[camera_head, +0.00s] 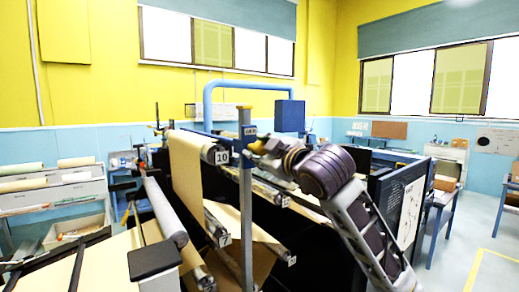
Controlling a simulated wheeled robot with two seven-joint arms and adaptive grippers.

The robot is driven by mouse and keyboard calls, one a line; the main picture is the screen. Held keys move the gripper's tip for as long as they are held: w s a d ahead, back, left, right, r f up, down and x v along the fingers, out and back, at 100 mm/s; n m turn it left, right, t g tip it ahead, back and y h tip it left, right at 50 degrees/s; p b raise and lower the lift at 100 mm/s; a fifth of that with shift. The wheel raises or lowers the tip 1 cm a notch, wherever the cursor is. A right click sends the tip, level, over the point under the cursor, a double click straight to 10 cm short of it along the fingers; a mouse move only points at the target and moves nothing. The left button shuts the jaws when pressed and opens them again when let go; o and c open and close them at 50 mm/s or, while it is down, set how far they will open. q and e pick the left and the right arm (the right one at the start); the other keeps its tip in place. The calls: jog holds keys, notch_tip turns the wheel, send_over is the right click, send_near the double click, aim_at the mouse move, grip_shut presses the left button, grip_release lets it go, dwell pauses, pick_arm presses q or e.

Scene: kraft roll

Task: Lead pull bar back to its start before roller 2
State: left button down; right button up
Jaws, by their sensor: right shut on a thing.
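My right gripper (262,145) is in the middle of the view, its arm reaching in from the lower right. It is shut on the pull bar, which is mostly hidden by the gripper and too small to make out. The gripper is close to the top of a grey upright post (247,215) and right of the roller marked 10 (215,155). Kraft paper (186,170) hangs from that roller. The roller marked 7 (217,227) is lower down. I cannot make out which roller is number 2. My left gripper is not in view.
A blue pipe frame (240,84) and a blue box (290,116) stand behind the rollers. A dark panel with a white sheet (410,213) is right of my arm. A rack with paper rolls (75,183) stands at left. Floor is clear at far right.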

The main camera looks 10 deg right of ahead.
jog(key=shift+s+a+r, duration=0.1)
jog(key=shift+a+r, duration=0.15)
jog(key=shift+r, duration=0.15)
jog(key=shift+a, duration=0.1)
jog(key=shift+s+a+r, duration=0.25)
jog(key=shift+s+a, duration=0.05)
jog(key=shift+a, duration=0.45)
jog(key=shift+s+a+r, duration=0.3)
jog(key=shift+s+a, duration=0.05)
jog(key=shift+a, duration=0.4)
jog(key=shift+s+a+r, duration=0.25)
jog(key=shift+s+a, duration=0.05)
jog(key=shift+a, duration=0.45)
jog(key=shift+s+a+f+b, duration=0.2)
jog(key=shift+s+a+f, duration=0.1)
jog(key=shift+a+f, duration=0.3)
jog(key=shift+s+a+f+b, duration=0.15)
jog(key=shift+s+a+f, duration=0.2)
jog(key=shift+a, duration=0.45)
jog(key=shift+s+a+f+b, duration=0.2)
jog(key=shift+a+f, duration=0.35)
jog(key=shift+a, duration=0.15)
notch_tip(320, 180, down, 13)
jog(key=b, duration=0.8)
jog(key=shift+s+a+r, duration=0.15)
jog(key=shift+a+r, duration=0.05)
jog(key=shift+a, duration=0.15)
